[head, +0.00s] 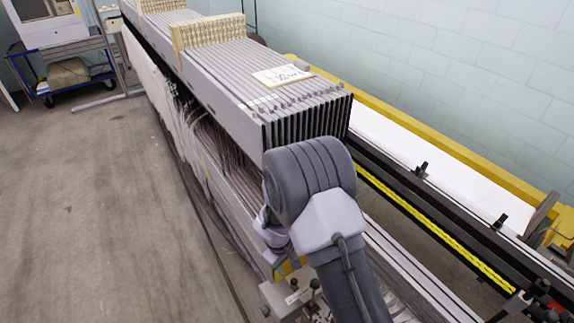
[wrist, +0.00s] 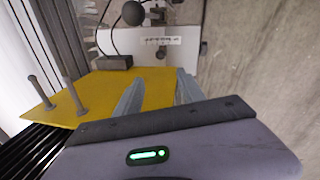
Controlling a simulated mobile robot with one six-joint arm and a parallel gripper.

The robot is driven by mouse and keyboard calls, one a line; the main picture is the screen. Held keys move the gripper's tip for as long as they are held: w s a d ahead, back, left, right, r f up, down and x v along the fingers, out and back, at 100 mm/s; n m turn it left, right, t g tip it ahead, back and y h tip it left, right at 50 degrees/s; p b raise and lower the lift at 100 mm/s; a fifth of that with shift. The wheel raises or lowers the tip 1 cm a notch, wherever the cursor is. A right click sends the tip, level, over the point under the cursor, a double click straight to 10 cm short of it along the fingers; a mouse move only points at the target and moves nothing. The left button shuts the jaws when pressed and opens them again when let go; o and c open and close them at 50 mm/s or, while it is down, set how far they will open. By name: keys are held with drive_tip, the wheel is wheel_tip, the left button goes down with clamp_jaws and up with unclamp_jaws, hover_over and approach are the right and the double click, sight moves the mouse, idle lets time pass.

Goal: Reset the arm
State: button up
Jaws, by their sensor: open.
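My gripper (wrist: 158,92) shows in the wrist view with its two grey fingers apart and nothing between them. A yellow plate (wrist: 100,92) with two upright grey pins lies behind and to the left of the fingers. I cannot tell whether the fingers touch it. In the head view my dark grey arm stands in front of the near end of the machine, and the gripper's fingers are hidden there.
A long machine with stacked grey slats (head: 230,75) runs away to the upper left. A yellow beam (head: 430,140) and white strip (head: 400,150) lie at right. A blue cart (head: 65,75) stands far left. The concrete floor (head: 90,200) at left is clear.

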drive_tip(key=s+d+r+m+t+b, duration=0.1)
drive_tip(key=d+r+m, duration=0.25)
drive_tip(key=r, duration=0.75)
drive_tip(key=s+d+r+m+b, duration=0.1)
drive_tip(key=s+d+r+m, duration=0.2)
drive_tip(key=r, duration=0.8)
drive_tip(key=s+d+r+m+t+y, duration=0.1)
drive_tip(key=s+r+m, duration=0.2)
drive_tip(key=s+r, duration=0.3)
drive_tip(key=s+d+r+m+t+y+b, duration=0.1)
drive_tip(key=s+r+m, duration=0.3)
drive_tip(key=s, duration=0.8)
wheel_tip(320, 180, up, 2)
drive_tip(key=shift+s+d+r+t+y+b, duration=0.2)
drive_tip(key=shift+s+d+t+y+b, duration=0.1)
drive_tip(key=shift+d+t+y, duration=0.4)
